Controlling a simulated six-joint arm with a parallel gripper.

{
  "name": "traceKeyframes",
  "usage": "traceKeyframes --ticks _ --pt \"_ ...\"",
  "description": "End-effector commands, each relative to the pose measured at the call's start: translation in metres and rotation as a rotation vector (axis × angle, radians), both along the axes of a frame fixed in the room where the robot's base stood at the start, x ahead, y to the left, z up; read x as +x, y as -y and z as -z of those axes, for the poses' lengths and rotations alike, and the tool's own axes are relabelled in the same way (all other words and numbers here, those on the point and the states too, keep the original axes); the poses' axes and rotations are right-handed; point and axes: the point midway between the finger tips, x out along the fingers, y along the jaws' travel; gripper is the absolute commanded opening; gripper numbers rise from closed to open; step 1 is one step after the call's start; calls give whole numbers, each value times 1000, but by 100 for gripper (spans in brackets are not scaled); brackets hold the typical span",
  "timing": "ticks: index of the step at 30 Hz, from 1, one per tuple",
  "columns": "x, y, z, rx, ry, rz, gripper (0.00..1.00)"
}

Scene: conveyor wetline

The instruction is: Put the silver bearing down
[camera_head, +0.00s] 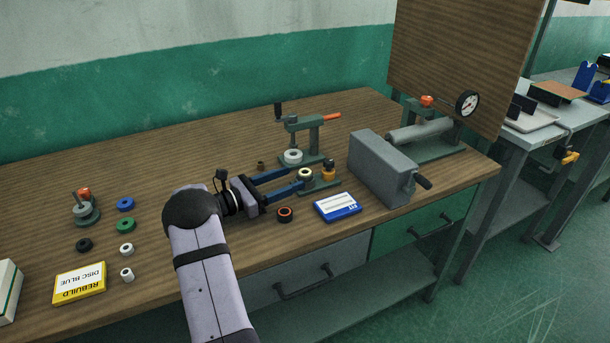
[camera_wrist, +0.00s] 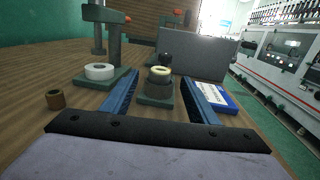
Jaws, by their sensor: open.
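My gripper (camera_head: 296,178) is open, with its two blue fingers apart on either side of a small green fixture (camera_wrist: 157,97). A pale metallic ring that looks like the silver bearing (camera_head: 305,173) sits on top of this fixture. In the wrist view the bearing (camera_wrist: 159,72) lies flat on a darker round seat, between the fingers, with a visible gap on each side. Another whitish ring (camera_head: 292,156) rests on the base of the green lever press; it also shows left of the fingers in the wrist view (camera_wrist: 100,71).
The lever press (camera_head: 314,133) stands just behind my gripper. A grey box with a crank (camera_head: 382,165) is to the right. A brass piece (camera_head: 328,170), a blue-and-white box (camera_head: 337,207) and a dark red-centred ring (camera_head: 285,214) are close by. Coloured rings lie left.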

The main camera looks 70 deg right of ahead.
Motion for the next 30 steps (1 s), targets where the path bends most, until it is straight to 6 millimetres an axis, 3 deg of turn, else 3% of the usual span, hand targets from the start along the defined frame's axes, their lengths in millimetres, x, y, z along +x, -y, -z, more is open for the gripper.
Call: traceKeyframes --ticks 7,17,23,26,30 --pt "-19 23 0 0 0 2 54" --pt "-22 28 1 1 1 -1 54" --pt "-22 28 1 0 0 -1 11" --pt "-22 28 0 0 0 -1 5" --pt "-22 28 0 0 0 -1 5"
